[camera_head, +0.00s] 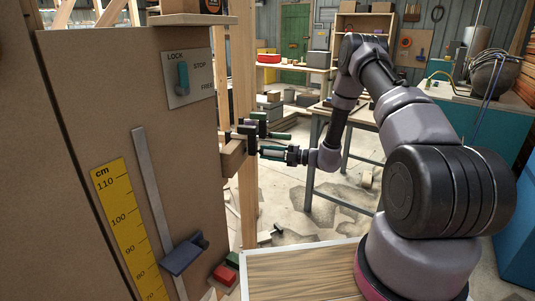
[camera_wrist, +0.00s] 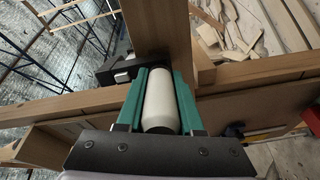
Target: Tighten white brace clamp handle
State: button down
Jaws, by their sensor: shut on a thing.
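The white brace clamp handle (camera_wrist: 160,105) is a smooth cylinder. It lies lengthwise between the two teal fingers of my gripper (camera_wrist: 163,82) in the wrist view, and the fingers are shut on it from both sides. Dark metal of the clamp (camera_wrist: 122,70) shows at a wooden post (camera_wrist: 158,28), beyond the handle's far end. In the head view my gripper (camera_head: 268,152) reaches in from the right at the post and the end of a short beam (camera_head: 233,158). The handle is too small there to make out clearly.
Another clamp handle, dark green (camera_head: 258,117), sits just above my gripper. At left stands a brown panel (camera_head: 105,90) with a lock lever (camera_head: 183,77), yellow scale (camera_head: 125,225) and blue slider (camera_head: 184,254). A workbench (camera_head: 345,118) stands behind my arm.

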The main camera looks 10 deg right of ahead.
jog(key=shift+d+m, duration=0.1)
jog(key=shift+m, duration=0.2)
jog(key=c, duration=0.5)
grip_release()
jog(key=shift+c, duration=0.2)
jog(key=v, duration=1)
jog(key=shift+s+d, duration=0.2)
jog(key=shift+d, duration=0.15)
jog(key=shift+f, duration=0.1)
jog(key=v, duration=0.6)
jog(key=shift+s+d, duration=0.15)
jog(key=shift+d, duration=0.15)
